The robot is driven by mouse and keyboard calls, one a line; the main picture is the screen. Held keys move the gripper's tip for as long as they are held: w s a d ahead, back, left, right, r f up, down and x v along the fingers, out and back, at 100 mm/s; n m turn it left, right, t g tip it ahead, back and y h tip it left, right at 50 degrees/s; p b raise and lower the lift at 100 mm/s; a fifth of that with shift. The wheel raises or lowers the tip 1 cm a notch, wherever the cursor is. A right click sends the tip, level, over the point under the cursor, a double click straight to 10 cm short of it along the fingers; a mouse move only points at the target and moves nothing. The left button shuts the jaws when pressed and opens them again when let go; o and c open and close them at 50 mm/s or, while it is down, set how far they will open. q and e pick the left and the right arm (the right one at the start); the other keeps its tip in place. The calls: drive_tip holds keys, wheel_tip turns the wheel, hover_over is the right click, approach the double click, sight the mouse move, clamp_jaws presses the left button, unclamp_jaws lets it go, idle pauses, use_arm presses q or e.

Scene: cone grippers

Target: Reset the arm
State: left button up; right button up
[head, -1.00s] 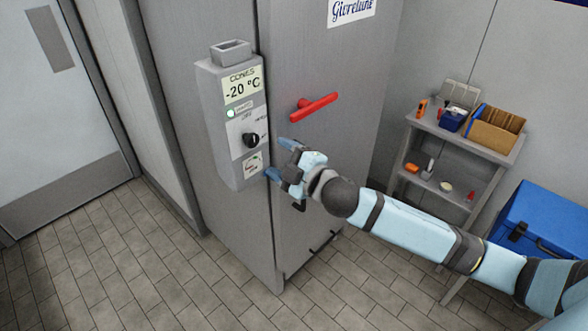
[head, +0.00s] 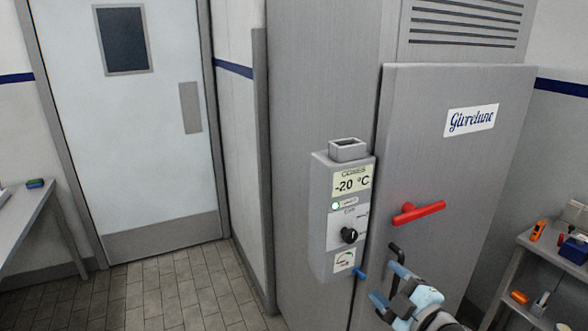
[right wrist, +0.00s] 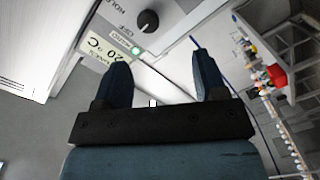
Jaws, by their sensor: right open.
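My right gripper (head: 366,287) is at the lower right of the head view, in front of the grey freezer cabinet and below its red handle (head: 418,212). Its two blue fingers are apart with nothing between them, as the right wrist view (right wrist: 160,82) also shows. The control box (head: 342,215) on the cabinet reads -20 °C and has a lit green lamp and a black knob (head: 349,235). The knob also shows beyond the fingers in the right wrist view (right wrist: 148,21). My left gripper is not seen.
The freezer door (head: 450,160) looks closed. A grey shelf (head: 548,250) with small tools stands at the right. A table (head: 25,225) stands at the far left, before a white room door (head: 135,150). The tiled floor (head: 165,295) between them is clear.

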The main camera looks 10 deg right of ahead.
drive_tip(key=s+a+f+m+g+h+p, duration=0.1)
drive_tip(key=s+a+f+m+g+p, duration=0.1)
drive_tip(key=s+f+m, duration=0.4)
drive_tip(key=s+a+f+m+g+h+p, duration=0.1)
drive_tip(key=s+f+m, duration=0.5)
drive_tip(key=s+f, duration=1)
wheel_tip(320, 180, down, 2)
drive_tip(key=a+g+p, duration=0.1)
drive_tip(key=g, duration=0.1)
drive_tip(key=shift+f+g+h, duration=0.15)
drive_tip(key=shift+g+h, duration=0.15)
drive_tip(key=shift+h, duration=0.1)
